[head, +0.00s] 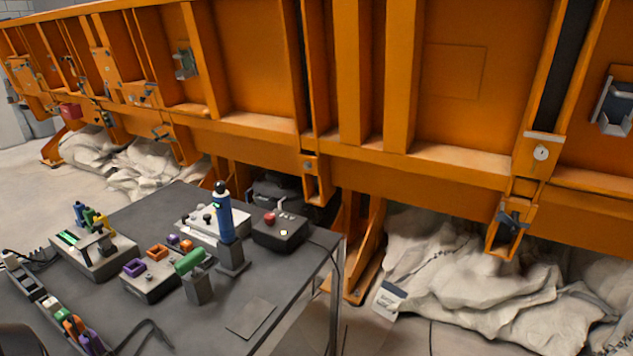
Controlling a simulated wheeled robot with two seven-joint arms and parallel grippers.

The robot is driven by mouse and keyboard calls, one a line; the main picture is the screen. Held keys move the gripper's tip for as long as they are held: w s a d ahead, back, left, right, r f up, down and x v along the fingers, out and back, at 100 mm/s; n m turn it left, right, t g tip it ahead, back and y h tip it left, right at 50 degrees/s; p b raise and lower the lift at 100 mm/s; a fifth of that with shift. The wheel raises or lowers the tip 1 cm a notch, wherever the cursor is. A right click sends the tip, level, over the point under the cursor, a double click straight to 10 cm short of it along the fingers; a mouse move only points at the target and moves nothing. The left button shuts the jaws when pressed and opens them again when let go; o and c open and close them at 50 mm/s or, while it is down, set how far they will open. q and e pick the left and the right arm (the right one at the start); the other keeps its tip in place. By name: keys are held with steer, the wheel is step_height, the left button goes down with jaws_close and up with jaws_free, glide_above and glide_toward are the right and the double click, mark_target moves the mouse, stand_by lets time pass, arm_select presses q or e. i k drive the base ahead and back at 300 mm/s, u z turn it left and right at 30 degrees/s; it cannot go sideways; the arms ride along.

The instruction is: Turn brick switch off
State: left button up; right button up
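No part is labelled clearly enough to tell which one is the brick switch. A dark control box (280,231) with a red button (269,218) and a small pale yellow spot stands near the back right of the grey table. A light panel (196,222) with black knobs sits left of it, partly hidden by an upright blue cylinder (224,216). A grey box (96,259) with a green strip and a dark lever stands at the table's left. Whether any switch is on or off cannot be told. Neither of my grippers is in view.
A large orange steel frame (270,150) spans the back, above pale sacks (460,290). On the table (290,272) are a block with purple and orange rings (150,279), a green cylinder (190,262) on a stand, and a tray of coloured pieces. The table's front right is mostly clear.

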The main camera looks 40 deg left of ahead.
mark_target(270, 220)
steer(key=i, duration=2.3)
steer(key=u, duration=4.2)
